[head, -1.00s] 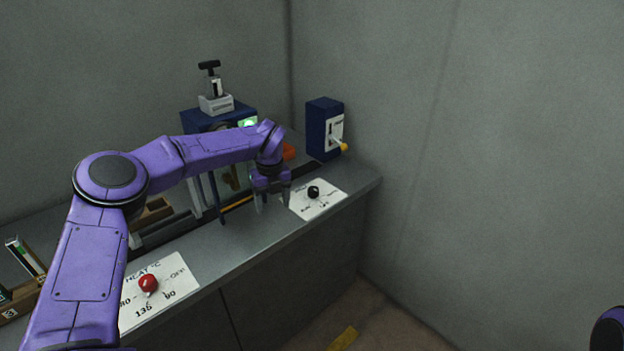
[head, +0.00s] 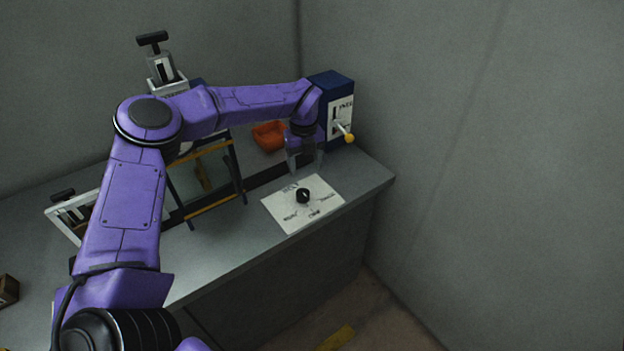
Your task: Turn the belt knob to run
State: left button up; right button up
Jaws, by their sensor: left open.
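The black belt knob (head: 303,195) sits on a white label plate (head: 325,205) near the right end of the grey bench. The plate has small dark lettering around the knob, too small to read surely. My left gripper (head: 305,168) points down just behind the knob in the head view, its fingers apart and empty. It appears clear of the knob. My right gripper is not in view.
A blue box with a yellow-tipped lever (head: 349,138) stands at the bench's right end. An orange tray (head: 268,136) lies behind my left gripper. A dark frame (head: 208,205) stands left of the plate. The bench front (head: 232,238) is clear.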

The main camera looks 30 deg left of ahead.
pick_arm(q)
jog(key=p, duration=0.2)
send_over(302, 192)
jog(key=s, duration=0.1)
notch_tip(302, 192, down, 4)
jog(key=shift+a+f, duration=0.15)
jog(key=shift+f, duration=0.05)
jog(key=f, duration=0.1)
jog(key=w+f, duration=0.1)
jog(key=f, duration=0.1)
jog(key=w+f, duration=0.1)
jog(key=shift+f+p, duration=0.3)
jog(key=shift+s+r, duration=0.3)
jog(key=shift+s, duration=0.25)
jog(key=c, duration=1.1)
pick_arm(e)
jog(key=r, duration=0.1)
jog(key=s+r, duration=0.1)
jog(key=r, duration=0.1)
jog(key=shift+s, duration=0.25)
